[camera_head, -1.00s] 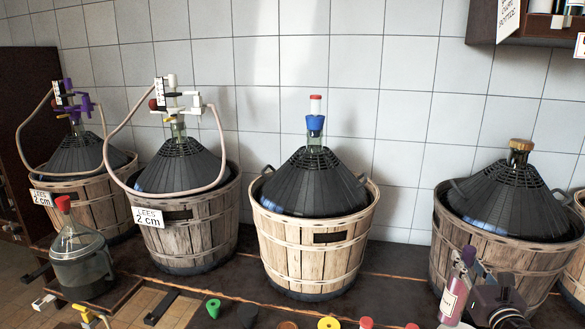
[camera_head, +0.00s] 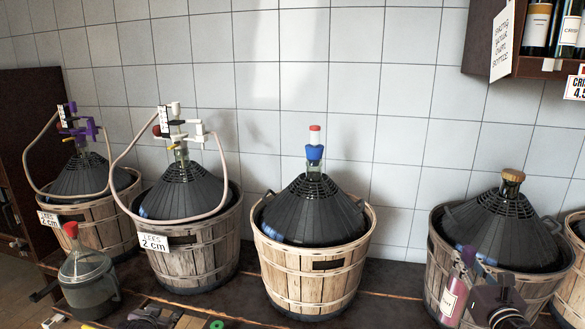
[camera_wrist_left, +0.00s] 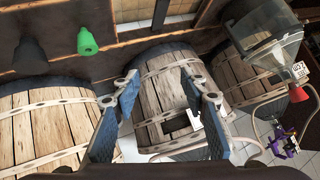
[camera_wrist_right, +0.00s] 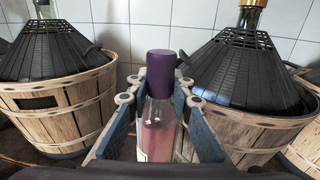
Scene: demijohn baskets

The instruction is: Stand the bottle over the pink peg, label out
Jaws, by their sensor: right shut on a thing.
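The bottle (camera_head: 453,296) has a purple cap, clear glass, pink contents and a pale label. My right gripper (camera_head: 480,292) is shut on it and holds it upright at the lower right in the head view. In the right wrist view the bottle (camera_wrist_right: 159,110) stands between the fingers, with a strip of label showing at its left. My left gripper (camera_wrist_left: 160,92) is open and empty in the left wrist view, with a basket behind its fingers. The pink peg is not in view. A green peg (camera_wrist_left: 87,40) and a black peg (camera_wrist_left: 30,50) show there.
Basketed demijohns stand along the tiled wall, including the one with the blue stopper (camera_head: 315,225) and the corked one (camera_head: 505,225) behind the bottle. A small glass jug (camera_head: 86,280) with a red cap stands at left. A bottle shelf (camera_head: 548,68) hangs upper right.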

